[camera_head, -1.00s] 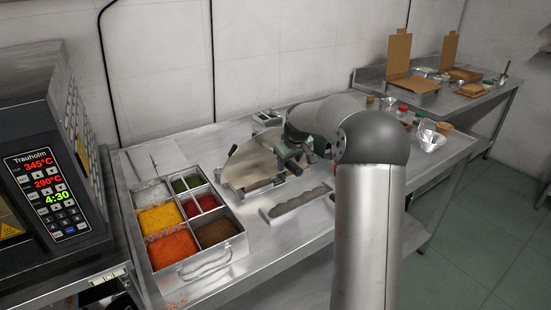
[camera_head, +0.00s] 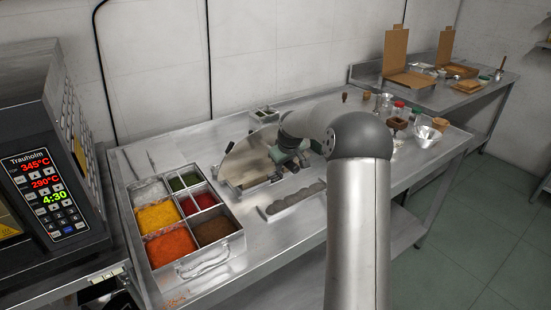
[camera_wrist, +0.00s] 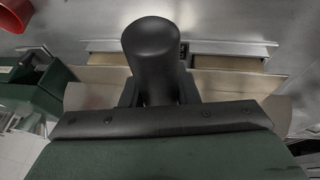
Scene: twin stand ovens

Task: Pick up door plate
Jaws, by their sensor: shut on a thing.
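The door plate (camera_head: 245,160) is a thin, shiny metal sheet with a rounded edge, standing tilted over a low holder (camera_head: 262,184) on the steel table in the head view. My gripper (camera_head: 287,156) is at the plate's right side and is shut on it; my arm partly hides the contact. The fingertips are not clear there.
A steel tray of coloured toppings (camera_head: 211,240) stands to the left. A narrow tray with a dark, lumpy thing (camera_head: 295,200) lies in front of the holder. An oven (camera_head: 45,160) is at the far left. Jars and a metal bowl (camera_head: 428,136) stand at the table's right.

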